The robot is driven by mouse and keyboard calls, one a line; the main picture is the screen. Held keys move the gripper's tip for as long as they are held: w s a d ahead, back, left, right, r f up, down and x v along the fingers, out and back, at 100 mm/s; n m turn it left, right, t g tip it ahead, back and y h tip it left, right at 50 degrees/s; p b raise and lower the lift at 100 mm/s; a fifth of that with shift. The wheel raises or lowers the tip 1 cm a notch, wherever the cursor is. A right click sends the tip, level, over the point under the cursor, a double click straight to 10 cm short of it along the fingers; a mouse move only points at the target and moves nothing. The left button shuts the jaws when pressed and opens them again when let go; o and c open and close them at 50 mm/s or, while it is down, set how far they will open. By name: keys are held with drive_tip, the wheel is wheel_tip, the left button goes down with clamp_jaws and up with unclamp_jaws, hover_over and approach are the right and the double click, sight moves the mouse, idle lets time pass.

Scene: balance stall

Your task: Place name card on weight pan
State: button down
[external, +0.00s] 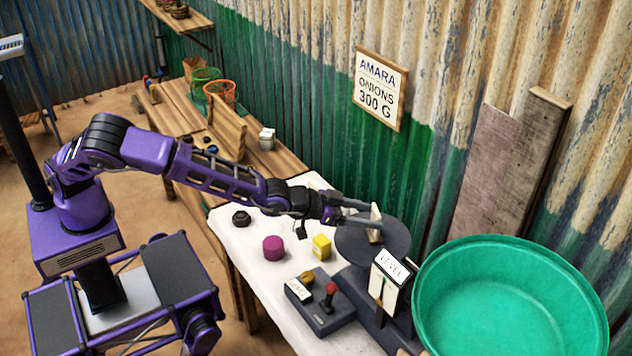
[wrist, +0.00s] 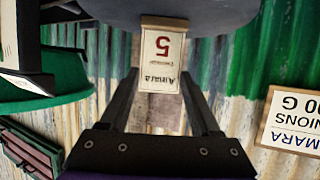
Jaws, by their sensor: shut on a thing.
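The name card (external: 375,222) is a small pale card with a wooden edge. In the wrist view the name card (wrist: 162,60) appears upside down, with "Amara" and a large 5 on it. My gripper (external: 370,217) is shut on it, with a finger on each side in the wrist view (wrist: 160,82). The weight pan (external: 348,238) is a dark round disc. The card stands roughly upright over or on it; its lower edge meets the pan (wrist: 200,12) in the wrist view, but I cannot tell whether they touch.
The balance carries a LEVEL sign (external: 391,264) and a large green basin (external: 440,270) at right. A magenta cylinder (external: 273,248), yellow block (external: 321,247), black weight (external: 241,218) and red-knobbed box (external: 328,310) stand on the white tabletop (external: 240,240). An onions sign (external: 381,88) hangs behind.

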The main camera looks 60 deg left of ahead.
drive_tip(key=shift+c, duration=0.5)
unclamp_jaws()
drive_tip(key=shift+s+r, duration=0.15)
drive_tip(key=shift+r, duration=0.05)
drive_tip(key=p+v, duration=0.1)
drive_tip(key=v, duration=1)
drive_tip(key=shift+s+r, duration=0.2)
drive_tip(key=shift+s, duration=0.1)
drive_tip(key=shift+a, duration=0.15)
